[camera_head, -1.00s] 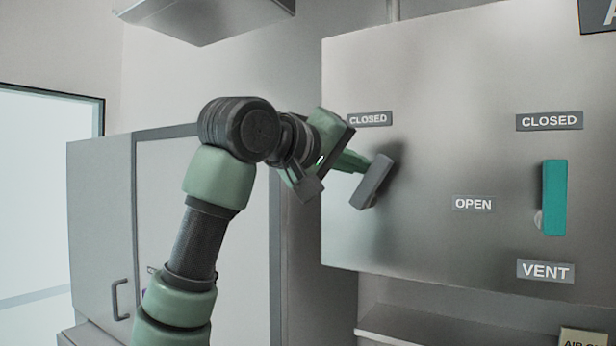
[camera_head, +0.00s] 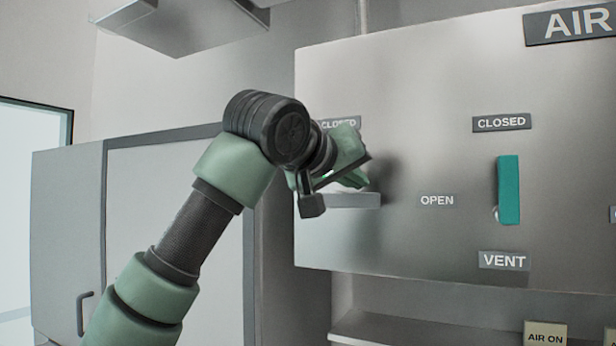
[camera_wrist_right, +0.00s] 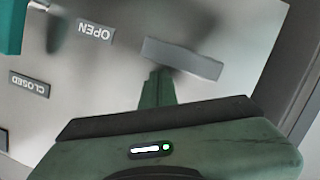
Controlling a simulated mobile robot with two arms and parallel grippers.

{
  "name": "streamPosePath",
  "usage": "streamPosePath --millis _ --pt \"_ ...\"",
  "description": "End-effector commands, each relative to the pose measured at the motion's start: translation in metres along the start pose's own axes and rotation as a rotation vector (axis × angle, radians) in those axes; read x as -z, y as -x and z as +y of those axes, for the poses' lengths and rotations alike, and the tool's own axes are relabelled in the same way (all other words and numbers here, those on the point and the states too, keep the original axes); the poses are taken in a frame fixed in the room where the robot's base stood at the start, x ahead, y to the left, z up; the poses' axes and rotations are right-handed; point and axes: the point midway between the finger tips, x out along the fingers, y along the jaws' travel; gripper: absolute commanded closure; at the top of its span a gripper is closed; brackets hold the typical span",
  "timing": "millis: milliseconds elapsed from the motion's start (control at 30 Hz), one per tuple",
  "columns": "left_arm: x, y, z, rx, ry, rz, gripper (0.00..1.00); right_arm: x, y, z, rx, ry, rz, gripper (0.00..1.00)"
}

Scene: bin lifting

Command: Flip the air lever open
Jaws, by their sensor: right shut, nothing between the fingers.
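The grey air lever (camera_head: 352,201) is on the steel panel (camera_head: 420,90) and lies about level, pointing toward the OPEN label (camera_head: 437,200). It also shows in the wrist view as a grey bar (camera_wrist_right: 183,59). My right gripper (camera_head: 358,180) is shut and empty, just above the lever in the head view. In the wrist view its green fingers (camera_wrist_right: 157,88) are together, with their tips close to the bar; I cannot tell whether they touch it. My gripper hides the lever's pivot area and part of the CLOSED label (camera_head: 338,123). My left gripper is not in view.
A teal lever (camera_head: 509,190) stands upright on the panel to the right, between another CLOSED label (camera_head: 501,123) and a VENT label (camera_head: 504,261). A grey cabinet (camera_head: 175,200) stands to the left. A shelf (camera_head: 400,330) sits below the panel.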

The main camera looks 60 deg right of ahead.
Motion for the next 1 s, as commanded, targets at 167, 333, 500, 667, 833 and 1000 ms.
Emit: streamPosePath --millis 167,333,500,667,833,1000 --pt "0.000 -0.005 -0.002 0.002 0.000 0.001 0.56 -0.005 -0.001 0.000 0.000 -0.001 0.000 1.00" --pt "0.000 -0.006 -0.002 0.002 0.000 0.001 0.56 -0.007 -0.002 0.001 0.000 -0.001 -0.002 1.00" --pt "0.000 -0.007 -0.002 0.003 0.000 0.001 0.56 -0.008 -0.002 0.001 0.001 -0.001 -0.005 1.00" --pt "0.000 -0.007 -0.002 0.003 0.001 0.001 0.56 -0.009 -0.003 0.000 0.001 0.000 -0.007 1.00" --pt "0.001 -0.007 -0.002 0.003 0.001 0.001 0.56 -0.010 -0.003 0.000 0.002 0.000 -0.010 1.00" --pt "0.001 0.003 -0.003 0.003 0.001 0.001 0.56 -0.002 0.002 0.012 0.000 -0.002 -0.010 1.00"
